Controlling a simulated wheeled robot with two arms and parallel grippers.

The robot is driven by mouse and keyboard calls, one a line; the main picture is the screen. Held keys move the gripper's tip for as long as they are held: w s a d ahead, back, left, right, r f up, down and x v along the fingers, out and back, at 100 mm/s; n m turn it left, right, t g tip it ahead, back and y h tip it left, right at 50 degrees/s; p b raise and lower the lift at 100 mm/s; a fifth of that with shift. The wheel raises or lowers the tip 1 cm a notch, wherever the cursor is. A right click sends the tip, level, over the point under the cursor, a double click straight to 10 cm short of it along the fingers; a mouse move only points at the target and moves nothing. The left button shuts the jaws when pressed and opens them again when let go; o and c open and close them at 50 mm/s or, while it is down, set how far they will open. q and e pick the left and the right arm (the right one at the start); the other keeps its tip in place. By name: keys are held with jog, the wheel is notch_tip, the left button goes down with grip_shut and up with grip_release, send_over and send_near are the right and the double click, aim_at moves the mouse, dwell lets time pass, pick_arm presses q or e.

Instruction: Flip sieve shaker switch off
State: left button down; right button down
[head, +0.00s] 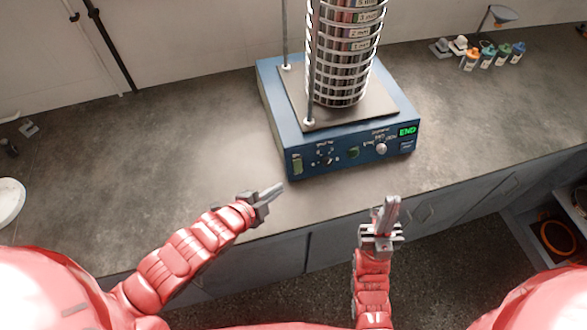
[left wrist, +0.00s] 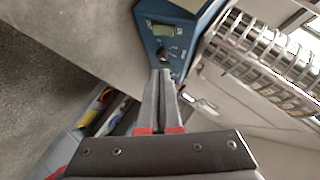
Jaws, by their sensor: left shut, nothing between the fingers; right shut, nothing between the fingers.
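The blue sieve shaker (head: 345,162) stands on the grey bench with a tall sieve stack (head: 343,60) on it. Its green display reads END. The pale green switch (head: 297,163) is at the left end of the front panel; it also shows in the left wrist view (left wrist: 162,30), beside a dark knob (left wrist: 163,54). I cannot tell the switch's position. My left gripper (head: 279,188) is shut and empty, just in front of the panel's left end, apparently apart from the switch. My right gripper (head: 391,202) is shut and empty, in front of the bench edge.
Several small coloured bottles (head: 488,58) and a funnel on a stand (head: 502,15) are at the back right of the bench (head: 180,130). A white dish (head: 9,200) is at the far left. The bench left of the shaker is mostly clear.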

pick_arm(q)
jog(key=shift+s, duration=0.1)
jog(key=b, duration=0.2)
send_near(300, 169)
jog(key=x, duration=0.3)
jog(key=d+x, duration=0.1)
jog(key=x, duration=0.1)
jog(key=shift+s+r, duration=0.15)
jog(key=shift+r, duration=0.1)
jog(key=shift+w+a+f+p, duration=0.25)
jog(key=shift+w+f+p, duration=0.05)
jog(key=shift+w+f, duration=0.2)
jog(key=shift+r, duration=0.1)
